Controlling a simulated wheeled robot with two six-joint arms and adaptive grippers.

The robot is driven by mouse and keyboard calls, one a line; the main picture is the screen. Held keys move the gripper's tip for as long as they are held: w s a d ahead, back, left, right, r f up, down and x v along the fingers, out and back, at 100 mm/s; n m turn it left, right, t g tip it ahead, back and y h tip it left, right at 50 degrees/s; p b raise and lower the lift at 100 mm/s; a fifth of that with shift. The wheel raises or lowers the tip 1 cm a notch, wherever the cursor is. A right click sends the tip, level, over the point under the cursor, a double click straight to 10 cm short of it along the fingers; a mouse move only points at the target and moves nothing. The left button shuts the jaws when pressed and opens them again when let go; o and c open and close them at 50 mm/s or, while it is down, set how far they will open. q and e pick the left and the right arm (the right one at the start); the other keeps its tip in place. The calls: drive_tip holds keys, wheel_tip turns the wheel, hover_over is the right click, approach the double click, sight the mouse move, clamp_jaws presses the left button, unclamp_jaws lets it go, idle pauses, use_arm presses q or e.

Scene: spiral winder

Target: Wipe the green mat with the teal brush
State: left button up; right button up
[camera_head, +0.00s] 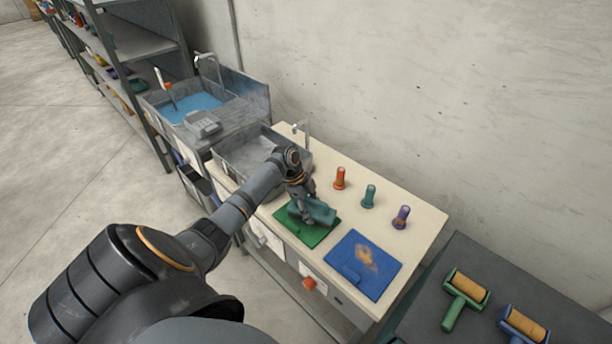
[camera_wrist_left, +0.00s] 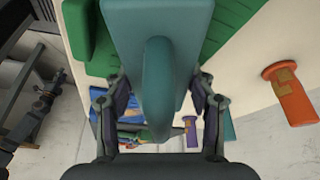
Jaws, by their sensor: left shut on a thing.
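The green mat (camera_head: 312,238) lies on the pale counter, left of the blue mat. My left gripper (camera_head: 302,208) is over it, shut on the teal brush (camera_head: 320,213). In the left wrist view the teal brush (camera_wrist_left: 150,25) fills the middle, its curved handle between the fingers. The green mat (camera_wrist_left: 222,22) shows behind it, with a raised green block (camera_wrist_left: 80,28) on its left. The brush hides part of the mat; I cannot tell whether it touches it. No stain shows on the visible part. My right gripper is out of view.
The blue mat (camera_head: 378,278) with an orange-brown stain lies to the right. Orange (camera_head: 340,178), teal (camera_head: 369,196) and purple (camera_head: 401,217) bottles stand behind the mats. A grey sink (camera_head: 250,158) is at left. Rollers (camera_head: 465,293) lie on a dark table at right.

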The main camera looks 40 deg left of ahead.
sight(322, 216)
use_arm(q)
drive_tip(key=shift+d, duration=0.4)
drive_tip(key=shift+s+d+r+p, duration=0.1)
drive_tip(key=shift+d+r+p, duration=0.05)
drive_tip(key=shift+d+p, duration=0.85)
drive_tip(key=shift+d, duration=0.75)
drive_tip(key=shift+a, duration=0.1)
drive_tip(key=shift+r, duration=0.2)
wheel_tip(322, 216, up, 6)
drive_tip(key=p, duration=0.5)
drive_tip(key=shift+f, duration=0.2)
drive_tip(key=shift+p, duration=0.3)
